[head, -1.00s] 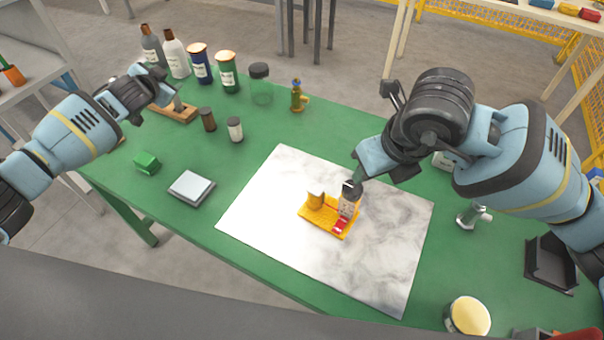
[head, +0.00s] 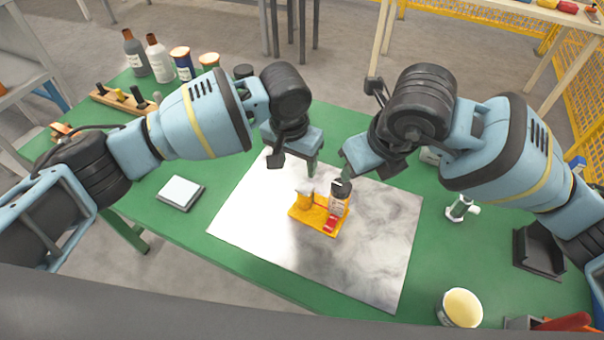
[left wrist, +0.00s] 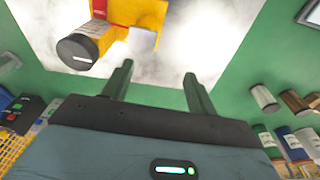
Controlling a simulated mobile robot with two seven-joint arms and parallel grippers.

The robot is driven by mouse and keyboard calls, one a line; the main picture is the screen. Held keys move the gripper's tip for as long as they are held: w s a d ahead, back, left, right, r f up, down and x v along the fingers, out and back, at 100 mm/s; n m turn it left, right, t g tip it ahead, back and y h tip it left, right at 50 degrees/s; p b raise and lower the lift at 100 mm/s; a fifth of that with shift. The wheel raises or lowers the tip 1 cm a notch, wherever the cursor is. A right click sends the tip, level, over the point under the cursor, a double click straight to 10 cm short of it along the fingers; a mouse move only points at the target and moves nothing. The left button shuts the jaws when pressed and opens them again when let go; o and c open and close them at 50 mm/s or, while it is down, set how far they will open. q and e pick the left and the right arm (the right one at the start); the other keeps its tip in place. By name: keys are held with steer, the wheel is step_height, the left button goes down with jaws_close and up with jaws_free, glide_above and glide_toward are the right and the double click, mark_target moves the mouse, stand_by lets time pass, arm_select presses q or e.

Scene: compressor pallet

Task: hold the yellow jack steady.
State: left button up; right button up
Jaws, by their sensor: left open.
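The yellow jack (head: 302,212) sits on the marbled white sheet, with an upright post at its left and a red part at its front. A dark-capped cylinder (head: 340,196) stands at its right side. My left gripper (head: 312,168) is open and empty, above and behind the jack. In the left wrist view its fingers (left wrist: 158,70) are spread, with the yellow jack (left wrist: 150,14) beyond the tips and the cylinder (left wrist: 82,50) to the left. My right gripper (head: 346,172) is close above the cylinder; its jaws are too small and hidden to read.
A grey square plate (head: 181,193) lies left of the sheet (head: 370,260). Bottles and jars (head: 160,58) stand at the back left. A white-green fitting (head: 461,208), a black tray (head: 540,250) and a round tub (head: 462,308) are at the right.

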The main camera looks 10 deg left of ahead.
mark_target(302, 192)
arm_select(q)
steer(key=shift+g+y, duration=0.4)
steer(key=shift+g, duration=0.2)
steer(key=s, duration=0.1)
steer(key=s+d, duration=0.1)
steer(key=s, duration=0.2)
steer(key=shift+d, duration=0.35)
steer(key=shift+w+f, duration=0.1)
steer(key=shift+f, duration=3.8)
jaws_close()
arm_select(e)
steer(key=o, duration=0.5)
steer(key=shift+r, duration=0.1)
steer(key=shift+o, duration=0.2)
steer(key=n, duration=0.2)
steer(key=d+n, duration=0.1)
steer(key=shift+w+r+g+y, duration=0.3)
steer(key=shift+r+y, duration=0.05)
steer(key=shift+y, duration=0.05)
steer(key=n, duration=0.1)
steer(key=d+r+n+y, duration=0.1)
steer(key=n, duration=0.1)
steer(key=shift+w+d+n+g, duration=0.2)
steer(key=shift+w+n+g, duration=0.1)
steer(key=shift+w+g, duration=0.1)
